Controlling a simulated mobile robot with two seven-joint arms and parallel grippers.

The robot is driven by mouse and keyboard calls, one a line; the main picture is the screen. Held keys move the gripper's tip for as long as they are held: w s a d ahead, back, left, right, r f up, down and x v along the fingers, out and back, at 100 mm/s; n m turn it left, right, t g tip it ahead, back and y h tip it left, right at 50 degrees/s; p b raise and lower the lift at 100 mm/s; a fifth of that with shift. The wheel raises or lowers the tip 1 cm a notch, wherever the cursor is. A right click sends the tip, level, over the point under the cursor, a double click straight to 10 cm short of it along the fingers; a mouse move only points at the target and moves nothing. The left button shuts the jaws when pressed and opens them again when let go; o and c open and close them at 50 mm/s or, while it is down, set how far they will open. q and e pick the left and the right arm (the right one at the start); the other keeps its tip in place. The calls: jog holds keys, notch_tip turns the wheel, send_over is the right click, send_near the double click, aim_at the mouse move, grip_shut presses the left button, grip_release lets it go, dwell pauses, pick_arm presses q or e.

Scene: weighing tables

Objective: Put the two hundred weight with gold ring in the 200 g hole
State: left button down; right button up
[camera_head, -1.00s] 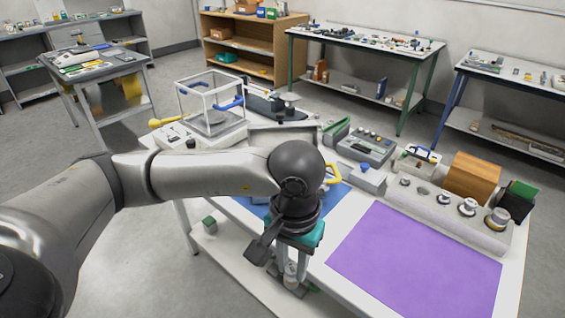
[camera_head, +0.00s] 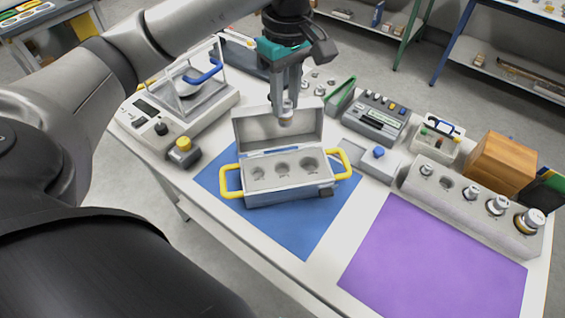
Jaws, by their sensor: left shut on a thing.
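My left gripper (camera_head: 287,92) points down and is shut on a small silver weight (camera_head: 286,117). I cannot make out its marking or any gold ring clearly. It hangs in front of the raised lid of the open grey case (camera_head: 290,192), above the row of round holes. The case has yellow handles on both sides and three holes: a left one (camera_head: 257,171), a middle one (camera_head: 283,168) and a right one (camera_head: 309,164). They look empty, and their labels are too small to read. My right gripper is not in view.
The case stands on a blue mat (camera_head: 310,232), beside a purple mat (camera_head: 430,255). A grey block (camera_head: 415,188) holds several weights and an empty hole. A balance (camera_head: 150,118) stands at left, with a yellow-topped block (camera_head: 184,152) near it. Instruments and a wooden box (camera_head: 500,163) stand behind.

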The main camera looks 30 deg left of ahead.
pick_arm(q)
jog(key=shift+w+a+r+n, duration=0.1)
jog(key=shift+a+r+n, duration=0.35)
jog(key=shift+r+n, duration=0.4)
jog(key=shift+f+n, duration=0.25)
jog(key=shift+f, duration=0.15)
notch_tip(320, 180, down, 14)
jog(key=f+b, duration=0.1)
send_over(282, 173)
jog(key=shift+f, duration=2.05)
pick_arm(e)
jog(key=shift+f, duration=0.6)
pick_arm(q)
jog(key=shift+f+b, duration=0.1)
jog(key=shift+b, duration=0.25)
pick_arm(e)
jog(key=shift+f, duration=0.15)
pick_arm(q)
jog(key=c, duration=1.1)
grip_release()
jog(key=shift+f, duration=0.1)
jog(key=o, duration=0.5)
jog(key=shift+c, duration=0.2)
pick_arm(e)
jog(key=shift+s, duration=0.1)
